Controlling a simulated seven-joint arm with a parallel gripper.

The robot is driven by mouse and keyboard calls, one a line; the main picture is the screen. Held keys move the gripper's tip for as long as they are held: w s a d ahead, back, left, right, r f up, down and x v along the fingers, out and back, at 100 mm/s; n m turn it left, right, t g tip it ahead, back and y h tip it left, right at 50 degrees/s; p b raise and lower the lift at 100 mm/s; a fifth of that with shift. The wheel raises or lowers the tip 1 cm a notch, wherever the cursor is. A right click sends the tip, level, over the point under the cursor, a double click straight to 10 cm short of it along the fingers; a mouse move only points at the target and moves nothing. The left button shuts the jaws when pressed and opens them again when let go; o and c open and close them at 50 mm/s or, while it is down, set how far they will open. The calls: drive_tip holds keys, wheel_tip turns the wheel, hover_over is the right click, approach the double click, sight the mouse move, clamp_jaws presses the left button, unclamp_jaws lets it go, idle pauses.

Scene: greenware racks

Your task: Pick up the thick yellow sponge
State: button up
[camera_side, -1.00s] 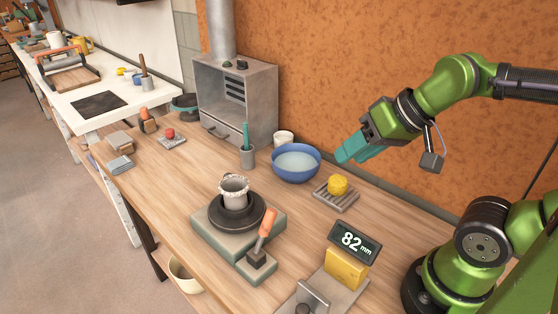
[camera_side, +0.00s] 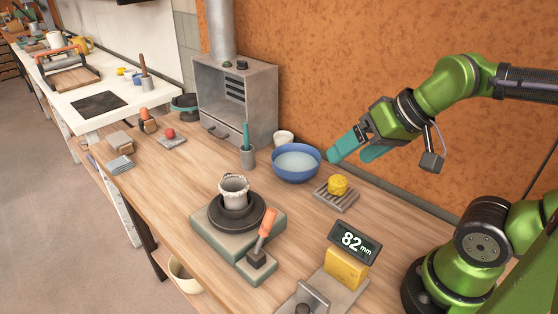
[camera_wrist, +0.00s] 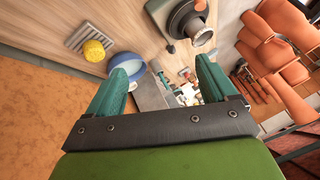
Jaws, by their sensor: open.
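A rounded, lumpy yellow sponge (camera_side: 338,185) sits on a slatted grey rack (camera_side: 336,202) right of the blue bowl. In the wrist view the sponge (camera_wrist: 93,51) shows at the upper left, outside my left finger. A yellow block (camera_side: 346,268) with a spongy look stands under a display reading 82 mm; I cannot tell for certain what it is. My gripper (camera_side: 350,156) is open and empty, above the bench near the back wall, over the area of the bowl and rack. Its two teal fingers also show spread apart in the wrist view (camera_wrist: 165,66).
The blue bowl (camera_side: 297,163) holds pale liquid. A pot (camera_side: 234,190) stands on a dark wheel, with an orange-handled tool (camera_side: 264,240) in front. A teal-handled tool in a cup (camera_side: 247,155) and a grey oven (camera_side: 235,98) stand further left. Bare wood lies around the rack.

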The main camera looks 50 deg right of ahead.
drive_tip(key=n+g+h, duration=0.2)
drive_tip(key=n+g, duration=0.2)
drive_tip(key=g, duration=0.2)
approach(339, 179)
drive_tip(key=f, duration=0.5)
drive_tip(key=shift+w+a+f, duration=0.15)
drive_tip(key=shift+w, duration=0.2)
wheel_tip(339, 179, down, 5)
drive_tip(key=shift+w+f, duration=0.1)
drive_tip(key=shift+w, duration=0.05)
